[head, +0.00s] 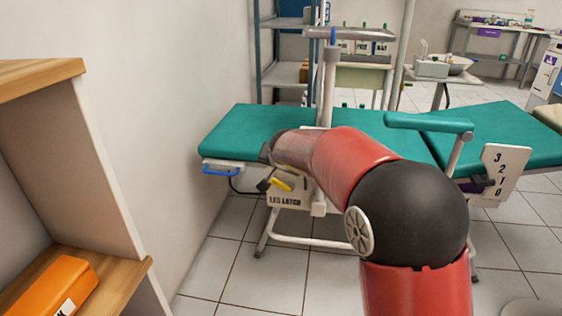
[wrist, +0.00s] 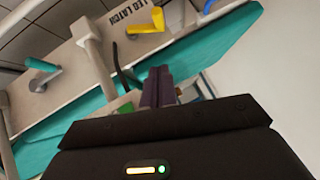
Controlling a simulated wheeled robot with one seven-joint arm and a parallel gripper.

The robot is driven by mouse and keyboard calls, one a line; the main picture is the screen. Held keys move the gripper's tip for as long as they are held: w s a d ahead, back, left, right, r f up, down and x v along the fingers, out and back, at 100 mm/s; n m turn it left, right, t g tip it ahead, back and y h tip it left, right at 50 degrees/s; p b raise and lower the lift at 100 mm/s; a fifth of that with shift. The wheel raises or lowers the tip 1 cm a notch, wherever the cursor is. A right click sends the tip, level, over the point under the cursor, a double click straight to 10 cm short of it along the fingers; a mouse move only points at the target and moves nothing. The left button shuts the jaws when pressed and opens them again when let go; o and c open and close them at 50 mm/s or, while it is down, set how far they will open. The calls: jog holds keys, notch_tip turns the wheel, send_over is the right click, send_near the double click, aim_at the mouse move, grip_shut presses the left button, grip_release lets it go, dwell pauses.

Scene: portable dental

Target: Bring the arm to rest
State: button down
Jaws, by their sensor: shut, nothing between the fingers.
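My red and black arm reaches forward in the head view toward the green dental chair (head: 255,130). Its far end is beside the leg latch panel (head: 287,194) with the yellow lever (head: 281,184). My gripper fingers are hidden behind the arm in the head view. In the wrist view my gripper (wrist: 159,82) has its dark fingers together, with nothing held. The yellow lever (wrist: 147,21) and the latch panel (wrist: 88,45) lie beyond the fingertips, apart from them in the picture. The wrist view is tilted.
A wooden shelf (head: 85,160) with an orange box (head: 52,288) stands close at the left. A blue handle (head: 221,171) sticks out from the chair's left end. A numbered plate (head: 499,172) is at the right. Tiled floor (head: 235,270) is clear between shelf and chair.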

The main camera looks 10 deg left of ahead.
jog(key=s+d+r+h+p, duration=0.1)
jog(key=s+d+r, duration=0.25)
jog(key=d, duration=0.25)
jog(key=s+d+r+p, duration=0.1)
jog(key=s+d+r, duration=0.2)
jog(key=s+d, duration=0.25)
jog(key=s+d+g, duration=0.1)
jog(key=s+d, duration=0.3)
jog(key=s, duration=0.6)
jog(key=s+d+f+n+g+h+p, duration=0.1)
jog(key=s+d, duration=0.4)
jog(key=s, duration=0.5)
jog(key=s+d+f+n+g+p, duration=0.1)
jog(key=s+d, duration=0.4)
jog(key=s, duration=0.5)
jog(key=shift+d+g, duration=0.25)
jog(key=shift+g, duration=0.05)
